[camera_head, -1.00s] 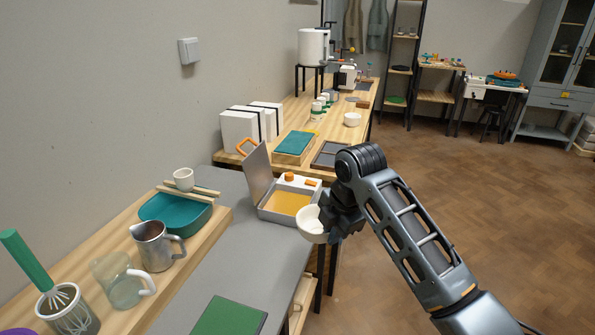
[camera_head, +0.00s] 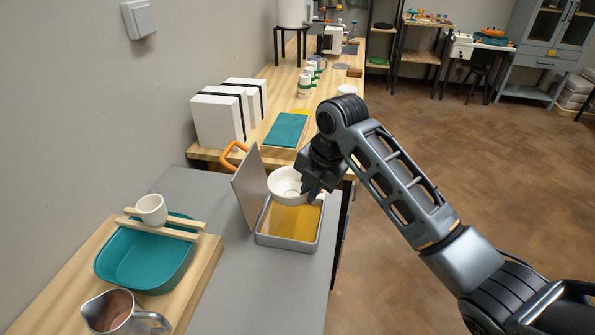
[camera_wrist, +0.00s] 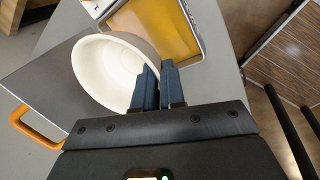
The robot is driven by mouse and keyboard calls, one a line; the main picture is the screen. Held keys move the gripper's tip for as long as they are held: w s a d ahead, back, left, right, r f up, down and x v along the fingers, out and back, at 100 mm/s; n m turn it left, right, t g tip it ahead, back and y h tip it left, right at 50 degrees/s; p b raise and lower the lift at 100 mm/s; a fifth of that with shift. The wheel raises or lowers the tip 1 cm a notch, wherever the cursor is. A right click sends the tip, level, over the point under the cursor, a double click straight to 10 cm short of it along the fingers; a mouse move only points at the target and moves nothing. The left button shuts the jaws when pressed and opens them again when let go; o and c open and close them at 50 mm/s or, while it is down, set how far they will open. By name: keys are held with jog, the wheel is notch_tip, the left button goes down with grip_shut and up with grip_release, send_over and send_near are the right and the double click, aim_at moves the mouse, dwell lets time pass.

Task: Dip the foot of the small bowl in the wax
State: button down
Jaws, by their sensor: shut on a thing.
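My gripper (camera_head: 316,188) is shut on the rim of a small white bowl (camera_head: 287,184). The bowl is held upright above the far part of the wax pan (camera_head: 262,238), a metal tray with amber wax (camera_head: 295,222) in it. The pan's grey lid (camera_head: 249,187) stands open on its left side. In the wrist view the fingers (camera_wrist: 158,88) pinch the wall of the bowl (camera_wrist: 108,72), and the wax (camera_wrist: 165,28) shows beyond it. The bowl's foot is hidden, so I cannot tell whether it touches the wax.
A teal basin (camera_head: 146,262) with wooden sticks and a white cup (camera_head: 151,209) stands on a board at left, with a metal jug (camera_head: 112,312) in front. White boxes (camera_head: 222,113) and a teal slab (camera_head: 286,130) lie behind. Grey tabletop (camera_head: 222,290) nearer the front is clear.

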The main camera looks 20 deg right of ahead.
jog(key=shift+w+f, duration=0.15)
jog(key=shift+w, duration=0.1)
jog(key=shift+f+b, duration=2.85)
jog(key=shift+f, duration=1.1)
jog(key=shift+f+b, duration=0.55)
jog(key=shift+f, duration=0.35)
jog(key=shift+r+p, duration=1.4)
jog(key=shift+r, duration=0.15)
